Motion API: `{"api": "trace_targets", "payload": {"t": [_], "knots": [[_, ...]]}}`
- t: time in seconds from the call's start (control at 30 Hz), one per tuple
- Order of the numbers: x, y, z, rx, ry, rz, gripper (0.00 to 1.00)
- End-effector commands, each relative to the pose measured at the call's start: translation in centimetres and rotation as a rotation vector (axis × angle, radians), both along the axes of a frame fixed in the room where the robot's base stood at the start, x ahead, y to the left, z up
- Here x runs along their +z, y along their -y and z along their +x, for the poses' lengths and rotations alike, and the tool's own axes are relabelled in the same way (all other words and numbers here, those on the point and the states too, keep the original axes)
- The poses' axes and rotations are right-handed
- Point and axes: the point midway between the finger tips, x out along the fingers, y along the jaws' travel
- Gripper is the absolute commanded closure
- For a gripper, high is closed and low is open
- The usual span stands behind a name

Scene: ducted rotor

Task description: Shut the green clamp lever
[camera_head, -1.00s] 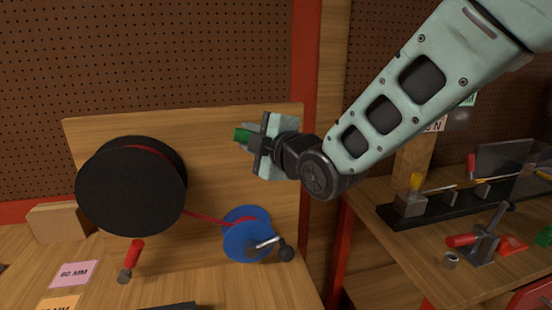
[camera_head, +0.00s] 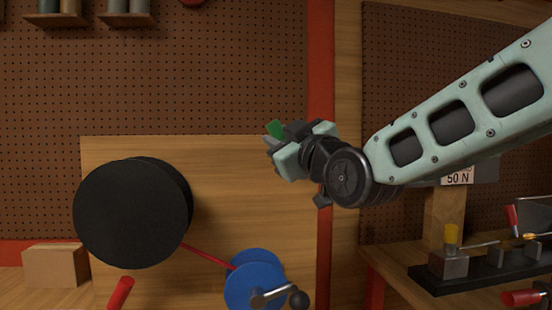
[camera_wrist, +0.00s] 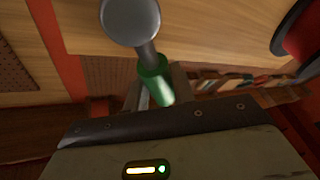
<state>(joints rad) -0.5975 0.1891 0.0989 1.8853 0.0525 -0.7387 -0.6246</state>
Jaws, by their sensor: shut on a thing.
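The green clamp lever's grip (camera_wrist: 155,82) shows in the wrist view as a green sleeve on a grey metal rod, which runs up to a round grey metal end (camera_wrist: 131,18). My gripper (camera_wrist: 158,95) is shut on the green sleeve. In the head view my gripper (camera_head: 278,145) is near the upper right corner of the upright wooden board (camera_head: 215,160), and a small green piece (camera_head: 275,128) sticks out past its fingers, tilted up. The rest of the clamp is hidden behind my gripper in the head view.
A large black drum (camera_head: 130,215) stands in front of the board at left. A red cord (camera_head: 207,257) runs from it to a blue wheel (camera_head: 252,282) with a crank below my gripper. A red post (camera_head: 321,80) rises behind. Another bench with tools (camera_head: 450,275) stands at right.

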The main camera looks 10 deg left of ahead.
Motion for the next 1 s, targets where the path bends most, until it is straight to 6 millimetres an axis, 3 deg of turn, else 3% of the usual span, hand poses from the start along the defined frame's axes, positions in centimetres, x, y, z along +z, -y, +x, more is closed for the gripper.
{"api": "trace_targets", "payload": {"t": [0.6, 0.63, 0.7, 1.0], "knots": [[0.03, 0.41, 0.18, -0.003, -0.018, 0.044, 1.00], [0.04, 0.42, 0.18, -0.003, -0.018, 0.044, 0.72], [0.05, 0.41, 0.18, -0.003, -0.018, 0.044, 0.53], [0.08, 0.39, 0.06, -0.001, -0.015, 0.042, 0.53]]}}
